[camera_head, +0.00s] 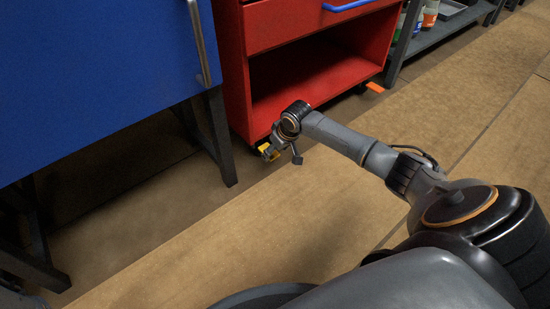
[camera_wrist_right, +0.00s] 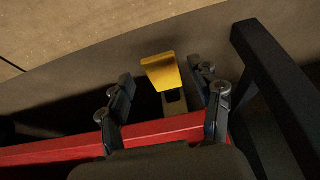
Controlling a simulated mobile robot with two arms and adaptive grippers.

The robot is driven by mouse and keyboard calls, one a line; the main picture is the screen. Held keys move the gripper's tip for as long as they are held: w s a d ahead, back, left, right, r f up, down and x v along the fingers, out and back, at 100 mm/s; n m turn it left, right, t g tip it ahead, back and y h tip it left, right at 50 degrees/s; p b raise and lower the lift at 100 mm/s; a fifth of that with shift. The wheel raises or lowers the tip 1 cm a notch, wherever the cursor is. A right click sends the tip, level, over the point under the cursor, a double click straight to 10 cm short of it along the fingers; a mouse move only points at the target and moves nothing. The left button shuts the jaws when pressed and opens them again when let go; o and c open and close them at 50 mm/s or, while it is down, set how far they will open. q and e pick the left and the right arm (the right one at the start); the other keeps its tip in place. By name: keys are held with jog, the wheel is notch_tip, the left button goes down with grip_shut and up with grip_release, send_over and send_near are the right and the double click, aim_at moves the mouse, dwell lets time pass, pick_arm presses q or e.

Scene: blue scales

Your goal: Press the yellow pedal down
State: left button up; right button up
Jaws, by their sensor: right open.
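The yellow pedal (camera_head: 267,151) sits low at the front left corner of the red cart (camera_head: 238,80), just above the floor. In the right wrist view the pedal (camera_wrist_right: 160,72) is a yellow plate on a short stem, sticking out past the cart's red edge (camera_wrist_right: 160,134). My right gripper (camera_head: 284,154) is beside the pedal in the head view and partly covers it. In the wrist view its two fingers (camera_wrist_right: 166,88) are spread apart, one on each side of the pedal, with nothing between them visibly gripped. I cannot tell whether they touch it. My left gripper is not in view.
A blue cabinet (camera_head: 100,70) on dark legs stands left of the cart; one leg (camera_head: 219,140) is close to the pedal. An orange pedal (camera_head: 375,87) shows at the cart's right corner. A grey shelf (camera_head: 440,40) stands behind right. The brown floor (camera_head: 480,110) in front is clear.

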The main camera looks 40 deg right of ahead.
aim_at(276, 158)
jog(key=shift+b+x, duration=0.3)
jog(key=shift+x, duration=0.45)
grip_shut()
jog(key=p, duration=0.2)
jog(key=t+p, duration=0.1)
jog(key=shift+s+f+p, duration=0.1)
jog(key=shift+s+p, duration=0.2)
jog(key=shift+p, duration=0.1)
jog(key=shift+f+t+p, duration=0.35)
jog(key=shift+f+t, duration=0.35)
jog(key=shift+t, duration=0.1)
jog(key=shift+f+t, duration=0.6)
jog(key=shift+t, duration=0.4)
